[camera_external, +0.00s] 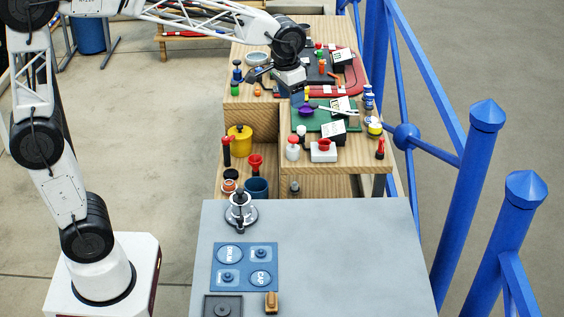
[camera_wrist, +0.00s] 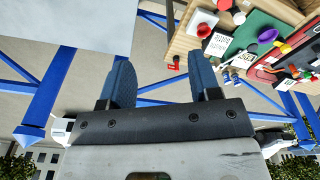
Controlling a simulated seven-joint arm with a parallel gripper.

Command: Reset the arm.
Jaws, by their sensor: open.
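My gripper (camera_external: 297,98) is at the end of my outstretched arm, over the wooden bench (camera_external: 262,116) in the external view. In the wrist view my gripper (camera_wrist: 163,78) shows two dark blue fingers well apart, with nothing between them but floor and a blue rail behind. The purple bowl (camera_external: 306,111) and green board (camera_external: 330,123) appear close to the fingers in the external view. I cannot tell the exact gap between the fingers and these things.
Crowded on the bench are a red tray (camera_external: 356,77), white cards (camera_external: 333,131), a yellow pot (camera_external: 240,140) and several small items. A grey table (camera_external: 330,245) holding a blue panel (camera_external: 244,266) stands in front. Blue railings (camera_external: 470,190) line the right. Open floor lies left.

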